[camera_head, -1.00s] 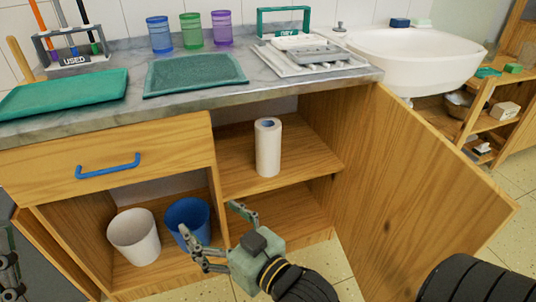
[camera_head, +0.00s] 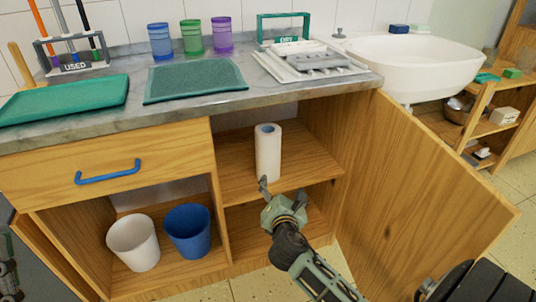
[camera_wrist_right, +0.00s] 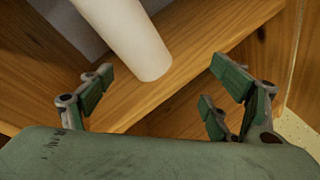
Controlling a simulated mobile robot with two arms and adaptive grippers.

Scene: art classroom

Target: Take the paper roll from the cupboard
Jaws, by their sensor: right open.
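The white paper roll (camera_head: 268,152) stands upright on the upper shelf (camera_head: 308,157) of the open cupboard. My right gripper (camera_head: 281,186) is just in front of and below the roll, pointing into the cupboard, apart from it. In the right wrist view the roll (camera_wrist_right: 128,38) is ahead, between the spread fingers of the open, empty right gripper (camera_wrist_right: 165,85). At the lower left edge of the head view a small dark part of my left arm shows; its fingers cannot be made out.
The cupboard door (camera_head: 415,200) stands open at the right. A white bin (camera_head: 133,243) and a blue bin (camera_head: 188,232) stand in the left compartment. The counter (camera_head: 300,88) overhangs the shelf. The shelf around the roll is clear.

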